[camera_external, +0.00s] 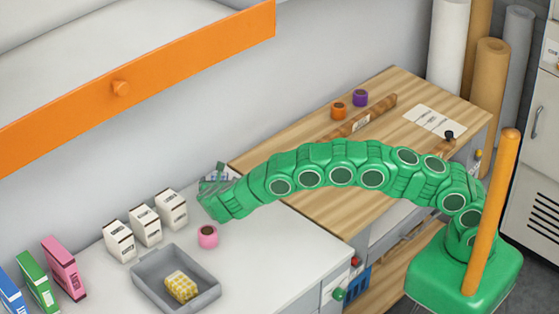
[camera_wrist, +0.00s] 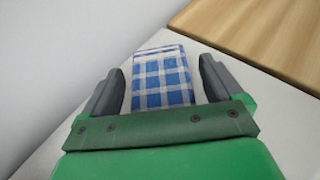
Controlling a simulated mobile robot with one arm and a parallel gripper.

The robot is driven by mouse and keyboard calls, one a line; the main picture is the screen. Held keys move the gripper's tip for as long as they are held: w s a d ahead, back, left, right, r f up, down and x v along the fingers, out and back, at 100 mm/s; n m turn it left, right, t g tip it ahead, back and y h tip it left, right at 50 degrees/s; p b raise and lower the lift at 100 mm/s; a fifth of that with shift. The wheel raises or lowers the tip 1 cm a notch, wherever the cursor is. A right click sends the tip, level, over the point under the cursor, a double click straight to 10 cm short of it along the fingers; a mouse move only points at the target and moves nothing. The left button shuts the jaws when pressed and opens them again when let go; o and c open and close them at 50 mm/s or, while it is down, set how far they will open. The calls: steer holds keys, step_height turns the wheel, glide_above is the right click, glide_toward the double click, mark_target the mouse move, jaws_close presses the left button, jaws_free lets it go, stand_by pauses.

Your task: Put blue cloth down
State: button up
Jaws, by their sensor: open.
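The blue cloth (camera_wrist: 163,82) is a folded blue-and-white checked piece in the wrist view. It lies between the two dark fingers of my gripper (camera_wrist: 162,66), with a narrow gap showing on either side. My gripper is open. In the external view my gripper (camera_external: 208,192) is low at the back of the white counter, near the wall. There the cloth is mostly hidden behind it. In the wrist view the cloth appears to rest on the white counter (camera_wrist: 235,66), close to the wooden top.
A grey tray (camera_external: 205,301) holds a yellow checked cloth (camera_external: 181,286). The wooden bench (camera_external: 285,165) carries orange and purple rolls. An orange-fronted shelf (camera_external: 180,75) hangs above. The counter's front right is clear.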

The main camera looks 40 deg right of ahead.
steer(key=v, duration=1.1)
steer(key=shift+s+a+r, duration=0.15)
steer(key=shift+s+a, duration=0.05)
steer(key=shift+s, duration=0.05)
steer(key=s+d+r+m+g, duration=0.4)
steer(key=d+r, duration=0.3)
steer(key=d, duration=0.6)
steer(key=s+d+r+m+g, duration=0.25)
steer(key=d+r+m, duration=0.45)
steer(key=d, duration=0.6)
steer(key=s+d+r+m+g, duration=0.2)
steer(key=s+d+r, duration=0.3)
steer(key=s+d, duration=0.35)
steer(key=s+d+r+m+g+y, duration=0.1)
steer(key=s+d+m+y, duration=0.15)
steer(key=s, duration=0.65)
steer(key=s+d+r+m+g+y, duration=0.2)
steer(key=s+d+m, duration=0.2)
steer(key=s, duration=0.5)
steer(key=s+a+m+y, duration=0.1)
steer(key=s+m+y, duration=0.1)
steer(key=s, duration=0.7)
steer(key=s+a+f+m+y, duration=0.1)
steer(key=s+m, duration=0.4)
steer(key=s, duration=0.5)
steer(key=shift+s+a+f+y, duration=0.2)
steer(key=shift+s+a+y, duration=0.25)
steer(key=shift+y, duration=0.6)
steer(key=shift+w, duration=0.1)
